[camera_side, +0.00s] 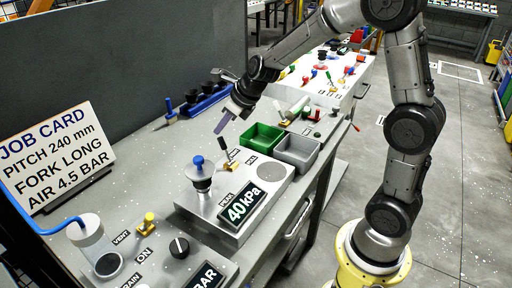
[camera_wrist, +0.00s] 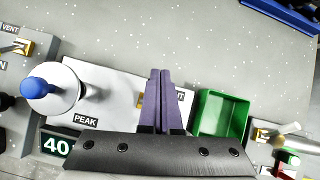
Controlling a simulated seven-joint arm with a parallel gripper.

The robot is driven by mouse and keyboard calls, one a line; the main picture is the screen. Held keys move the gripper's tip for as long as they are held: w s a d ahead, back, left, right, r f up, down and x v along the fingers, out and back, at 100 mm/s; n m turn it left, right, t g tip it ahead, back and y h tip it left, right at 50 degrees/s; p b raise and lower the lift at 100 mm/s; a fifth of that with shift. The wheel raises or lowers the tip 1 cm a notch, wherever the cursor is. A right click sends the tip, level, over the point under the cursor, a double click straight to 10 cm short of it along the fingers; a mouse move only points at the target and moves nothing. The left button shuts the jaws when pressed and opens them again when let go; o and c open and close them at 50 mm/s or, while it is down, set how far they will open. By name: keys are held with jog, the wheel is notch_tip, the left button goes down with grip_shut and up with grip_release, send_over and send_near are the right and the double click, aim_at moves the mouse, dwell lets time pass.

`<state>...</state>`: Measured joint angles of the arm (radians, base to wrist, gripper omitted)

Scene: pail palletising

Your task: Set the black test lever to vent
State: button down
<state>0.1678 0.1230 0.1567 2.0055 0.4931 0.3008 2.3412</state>
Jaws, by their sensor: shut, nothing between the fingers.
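The black test lever (camera_side: 224,146) stands at the back edge of the grey metal test box (camera_side: 205,210), tilted, beside small labels too small to read in the side view. My gripper (camera_side: 218,128) is shut and empty, its purple fingers pointing down just above the lever. Whether they touch it I cannot tell. In the wrist view my shut fingers (camera_wrist: 160,75) hang over the test box (camera_wrist: 105,80) and hide the lever. A label ending in "NT" shows just right of the fingers. The box's display (camera_side: 241,206) reads 40 kPa, with "PEAK" beside it.
A blue-knobbed cylinder (camera_side: 198,170) stands on the box, left of my gripper. Green (camera_side: 262,138) and grey (camera_side: 298,152) bins stand to the right. A separate yellow lever (camera_side: 148,220), labelled VENT and ON, is at the front left. Bare bench lies behind the box.

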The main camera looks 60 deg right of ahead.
jog(key=shift+w+f, duration=0.35)
jog(key=shift+w, duration=0.5)
notch_tip(320, 180, up, 12)
jog(key=d, duration=0.1)
jog(key=shift+w+d+f, duration=0.15)
jog(key=shift+w+f, duration=0.05)
dwell(0.5)
